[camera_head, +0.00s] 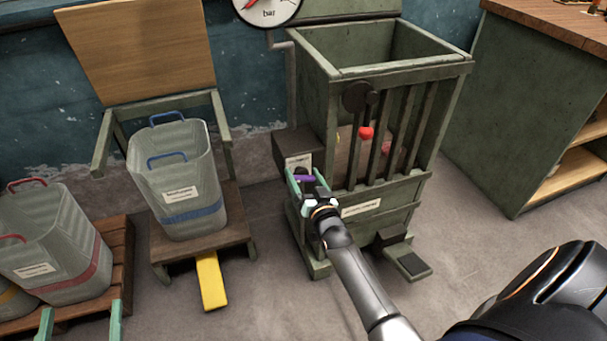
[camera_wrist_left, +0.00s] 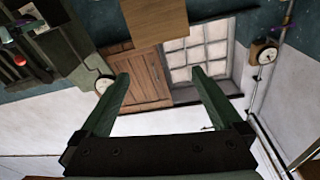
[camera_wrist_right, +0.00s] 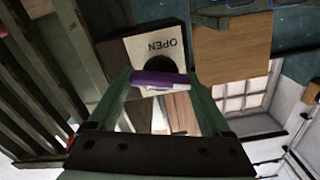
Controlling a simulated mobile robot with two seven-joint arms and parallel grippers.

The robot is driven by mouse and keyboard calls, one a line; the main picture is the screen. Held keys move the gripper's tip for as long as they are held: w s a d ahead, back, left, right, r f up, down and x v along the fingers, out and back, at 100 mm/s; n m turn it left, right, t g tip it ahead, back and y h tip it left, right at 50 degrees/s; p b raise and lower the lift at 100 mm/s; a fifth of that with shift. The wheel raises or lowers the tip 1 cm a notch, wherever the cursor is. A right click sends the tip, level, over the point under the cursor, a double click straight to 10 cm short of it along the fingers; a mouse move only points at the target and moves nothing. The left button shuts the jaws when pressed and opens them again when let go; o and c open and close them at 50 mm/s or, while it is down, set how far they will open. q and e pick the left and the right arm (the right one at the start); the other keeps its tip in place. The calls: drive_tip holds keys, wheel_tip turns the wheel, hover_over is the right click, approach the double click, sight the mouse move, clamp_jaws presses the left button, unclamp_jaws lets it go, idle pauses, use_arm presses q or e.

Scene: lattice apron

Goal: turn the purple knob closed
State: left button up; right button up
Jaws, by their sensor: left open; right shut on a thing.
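The purple knob (camera_head: 305,178) is a bar on the front of a dark box at the left side of the green slatted bin. In the right wrist view the knob (camera_wrist_right: 160,79) lies across between the fingertips, below a pale plate (camera_wrist_right: 158,45) reading OPEN, upside down in that view. My right gripper (camera_head: 308,180) is shut on the knob, and its fingers hide part of it in the head view. My left gripper (camera_head: 81,322) is open and empty at the bottom left; its spread fingers also show in the left wrist view (camera_wrist_left: 161,72).
The green bin (camera_head: 385,68) has a red ball (camera_head: 366,133) at its front slats and a pedal at its foot. A grey tub (camera_head: 180,185) with blue handles stands left on a wooden seat, above a yellow pedal (camera_head: 211,281). Another tub (camera_head: 50,250) sits on a pallet. A gauge (camera_head: 268,10) hangs above.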

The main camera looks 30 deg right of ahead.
drive_tip(key=m+p, duration=0.1)
drive_tip(key=m, duration=0.4)
drive_tip(key=shift+d, duration=0.2)
use_arm(q)
wheel_tip(320, 180, down, 10)
drive_tip(key=s+n+g+y, duration=0.2)
drive_tip(key=g, duration=0.2)
use_arm(e)
drive_tip(key=shift+m+p, duration=0.3)
drive_tip(key=shift+m, duration=1.7)
drive_tip(key=m, duration=0.2)
drive_tip(key=shift+f+m, duration=0.15)
drive_tip(key=shift+m, duration=0.15)
drive_tip(key=shift+m+b, duration=0.45)
drive_tip(key=shift+m, duration=0.45)
use_arm(q)
wheel_tip(320, 180, up, 6)
drive_tip(key=w+m+t, duration=0.1)
drive_tip(key=w+t, duration=0.1)
drive_tip(key=shift+a+h, duration=0.15)
drive_tip(key=shift+h, duration=0.25)
use_arm(e)
drive_tip(key=shift+m, duration=0.6)
drive_tip(key=o, duration=1.2)
drive_tip(key=shift+f, duration=0.1)
drive_tip(key=shift+c, duration=0.2)
